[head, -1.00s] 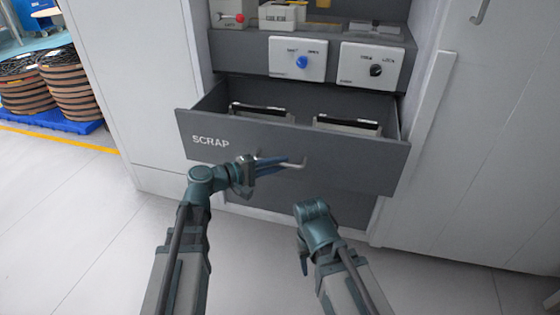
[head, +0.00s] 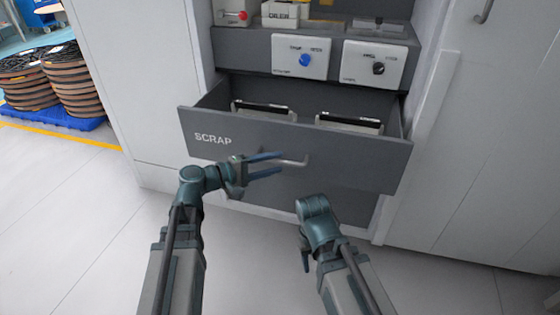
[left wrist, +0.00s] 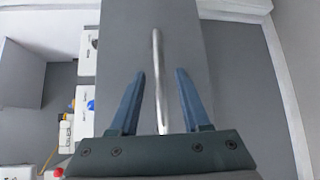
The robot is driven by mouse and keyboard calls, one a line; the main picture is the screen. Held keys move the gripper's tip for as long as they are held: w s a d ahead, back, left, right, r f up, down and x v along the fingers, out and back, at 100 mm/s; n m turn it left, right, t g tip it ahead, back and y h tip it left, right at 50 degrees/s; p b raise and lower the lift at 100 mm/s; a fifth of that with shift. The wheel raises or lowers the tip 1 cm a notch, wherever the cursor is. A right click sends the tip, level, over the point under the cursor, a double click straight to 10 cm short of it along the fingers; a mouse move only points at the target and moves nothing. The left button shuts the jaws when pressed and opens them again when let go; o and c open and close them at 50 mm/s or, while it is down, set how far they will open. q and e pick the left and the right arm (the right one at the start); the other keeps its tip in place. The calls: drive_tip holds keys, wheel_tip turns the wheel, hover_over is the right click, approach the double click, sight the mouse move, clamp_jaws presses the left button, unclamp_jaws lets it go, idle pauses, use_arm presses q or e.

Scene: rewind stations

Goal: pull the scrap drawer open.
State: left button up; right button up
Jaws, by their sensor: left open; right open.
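The grey scrap drawer (head: 340,162), lettered SCRAP, stands pulled out from the cabinet, and its inside shows from above. Its pale bar handle (head: 296,162) sticks out at the middle of the front. My left gripper (head: 281,164) is open at the handle, with its blue fingers apart. In the left wrist view the handle (left wrist: 157,75) runs between the two open fingers (left wrist: 158,80) without visible contact on either side. My right gripper (head: 305,264) hangs low in front of the drawer, pointing down; its fingers are partly hidden by its own wrist.
Two dark-framed bins (head: 348,123) sit inside the drawer. Above it are two white panels, one with a blue knob (head: 305,60), one with a black knob (head: 378,68). A white cabinet door (head: 490,130) stands at right. The floor (head: 90,220) at left is clear.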

use_arm(q)
drive_tip(key=p+v, duration=0.1)
drive_tip(key=v, duration=1)
drive_tip(key=shift+a, duration=0.1)
drive_tip(key=s+d+f+m+g+y+p, duration=0.4)
drive_tip(key=s+d+f+m+g, duration=0.3)
drive_tip(key=d, duration=0.4)
drive_tip(key=s+f+m+g+y+p, duration=0.2)
drive_tip(key=s+f+m+y+p, duration=0.3)
drive_tip(key=y, duration=0.6)
wheel_tip(320, 180, up, 38)
drive_tip(key=p, duration=3.6)
drive_tip(key=shift+s+a+r, duration=0.2)
drive_tip(key=shift+s+a, duration=0.1)
drive_tip(key=shift+a, duration=0.05)
